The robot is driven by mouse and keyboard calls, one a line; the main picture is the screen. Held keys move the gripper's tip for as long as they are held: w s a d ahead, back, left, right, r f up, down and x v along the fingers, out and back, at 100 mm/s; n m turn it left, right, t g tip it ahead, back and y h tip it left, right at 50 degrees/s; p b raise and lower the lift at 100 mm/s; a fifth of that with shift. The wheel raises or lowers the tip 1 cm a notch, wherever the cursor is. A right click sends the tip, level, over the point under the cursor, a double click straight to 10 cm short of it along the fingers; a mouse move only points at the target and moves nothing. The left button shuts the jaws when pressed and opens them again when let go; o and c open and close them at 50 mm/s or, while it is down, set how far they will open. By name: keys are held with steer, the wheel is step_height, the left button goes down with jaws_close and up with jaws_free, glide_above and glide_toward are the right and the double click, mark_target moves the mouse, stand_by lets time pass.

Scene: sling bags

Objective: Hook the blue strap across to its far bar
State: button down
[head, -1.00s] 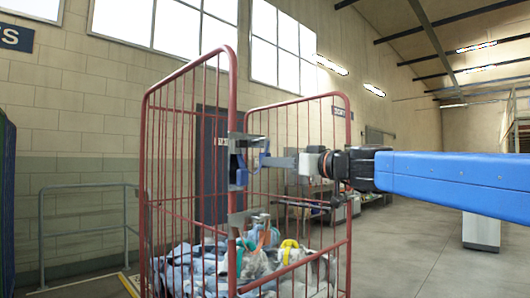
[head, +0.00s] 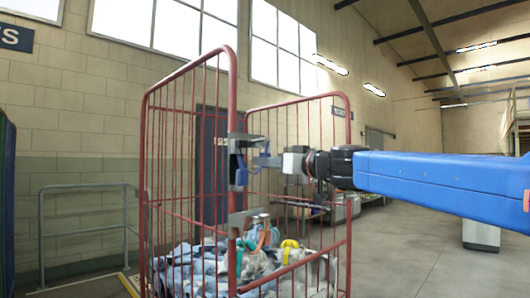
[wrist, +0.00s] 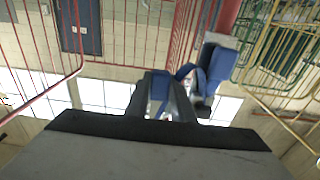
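The blue strap (head: 241,177) hangs at a grey bracket on the near red post (head: 232,110) of the roll cage. In the wrist view the blue strap (wrist: 216,64) shows beside the red post, with a blue loop running toward my fingers. My gripper (head: 273,161) is just right of the post, at bracket height. In the wrist view my gripper (wrist: 163,97) has its dark fingers close around a blue piece, which looks like the strap's end. The fingers partly hide it.
The red cage holds crumpled laundry (head: 190,268) with teal, orange and yellow straps. A lower grey bracket (head: 245,220) sits on the same post. A grey railing (head: 88,187) stands at left.

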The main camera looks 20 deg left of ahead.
steer(key=shift+r, duration=0.15)
steer(key=shift+r, duration=1.05)
steer(key=shift+d, duration=0.1)
steer(key=v, duration=0.7)
steer(key=shift+s+d, duration=0.2)
steer(key=shift+d, duration=0.2)
stand_by(0.8)
